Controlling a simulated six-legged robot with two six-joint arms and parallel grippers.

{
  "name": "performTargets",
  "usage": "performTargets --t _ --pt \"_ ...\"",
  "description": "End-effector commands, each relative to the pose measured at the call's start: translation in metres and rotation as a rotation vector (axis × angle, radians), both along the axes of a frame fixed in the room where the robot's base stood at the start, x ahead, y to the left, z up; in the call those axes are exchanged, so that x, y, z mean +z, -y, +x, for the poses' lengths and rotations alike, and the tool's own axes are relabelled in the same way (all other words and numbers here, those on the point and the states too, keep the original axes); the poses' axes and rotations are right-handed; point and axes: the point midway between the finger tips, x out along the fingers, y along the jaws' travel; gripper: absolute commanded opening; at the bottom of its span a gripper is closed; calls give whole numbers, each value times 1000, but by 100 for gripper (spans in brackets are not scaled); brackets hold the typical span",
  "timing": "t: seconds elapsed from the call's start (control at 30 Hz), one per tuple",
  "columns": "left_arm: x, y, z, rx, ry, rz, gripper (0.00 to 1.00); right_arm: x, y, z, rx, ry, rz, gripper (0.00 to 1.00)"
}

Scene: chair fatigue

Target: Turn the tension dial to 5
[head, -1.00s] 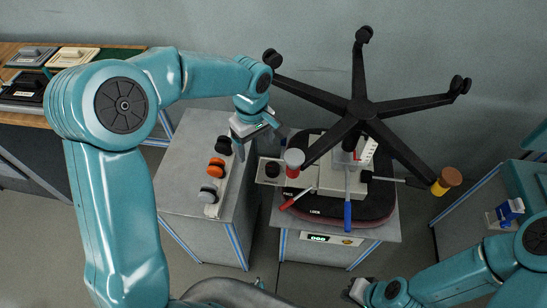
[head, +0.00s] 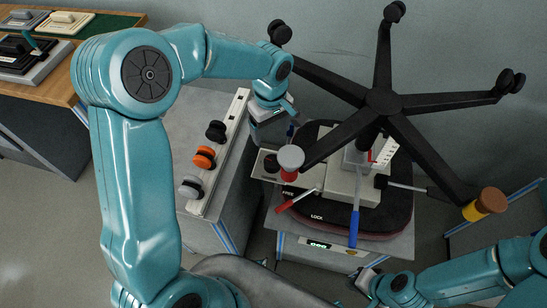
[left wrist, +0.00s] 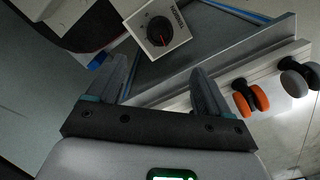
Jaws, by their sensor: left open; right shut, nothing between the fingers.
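The tension dial (left wrist: 160,30) is a round dark knob with a red pointer on a pale plate lettered along one edge, in the left wrist view. In the head view the dial (head: 271,163) sits on the plate at the left of the upturned chair's mechanism. My left gripper (left wrist: 158,78) is open and empty, its fingers pointing toward the dial plate but apart from it. In the head view my left gripper (head: 272,124) is just above and behind the dial. My right gripper (head: 365,280) is shut and empty at the lower middle. The number the pointer marks is too small to read.
The upturned chair's black five-spoke base (head: 384,102) spreads above the mechanism. Spare casters (head: 204,157) line a rail on the left cabinet.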

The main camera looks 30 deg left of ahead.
Motion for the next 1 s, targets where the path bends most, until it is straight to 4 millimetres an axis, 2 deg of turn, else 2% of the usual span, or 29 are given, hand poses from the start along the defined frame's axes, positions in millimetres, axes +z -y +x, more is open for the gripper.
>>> performTargets --t 0.3,0.5,0.7,1.0 --pt "-77 2 -4 0 -8 -1 80 3 0 0 0 0 0 0" --pt "-117 3 -2 -1 -5 -2 80 4 0 0 0 0 0 0" --pt "-137 3 1 0 -2 -1 80 5 0 0 0 0 0 0" --pt "-140 3 2 0 0 -1 80 5 0 0 0 0 0 0"
